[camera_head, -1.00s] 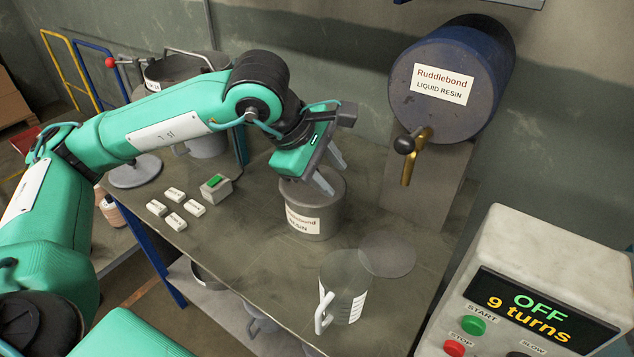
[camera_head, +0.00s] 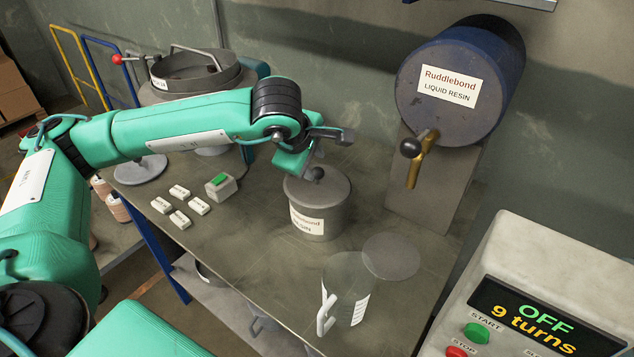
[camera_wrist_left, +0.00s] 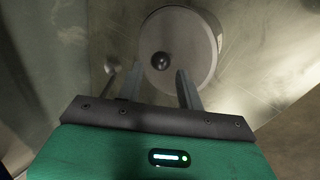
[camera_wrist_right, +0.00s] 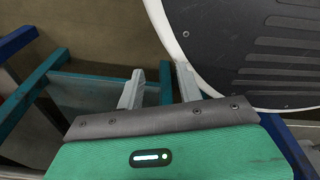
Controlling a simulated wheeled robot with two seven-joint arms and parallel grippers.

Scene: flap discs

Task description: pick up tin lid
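The tin lid (camera_head: 335,188) is a round grey disc with a dark knob (camera_head: 316,174). It sits on the grey resin tin (camera_head: 325,222), which has a white label. My left gripper (camera_head: 310,158) is at the lid's far left side, close to the knob, and partly hidden by its own wrist. In the left wrist view the lid (camera_wrist_left: 190,55) fills the top middle, and the knob (camera_wrist_left: 161,60) lies between and slightly beyond the open fingers. Contact cannot be told. My right gripper (camera_wrist_right: 160,85) is open and empty, seen only in its wrist view.
A clear jug (camera_head: 347,285) and a thin grey disc (camera_head: 391,257) are in front of the tin. A blue resin drum (camera_head: 445,110) with a brass tap stands behind right. Several white blocks (camera_head: 180,205) and a green-button box (camera_head: 221,186) lie left. A control box (camera_head: 540,290) reads OFF.

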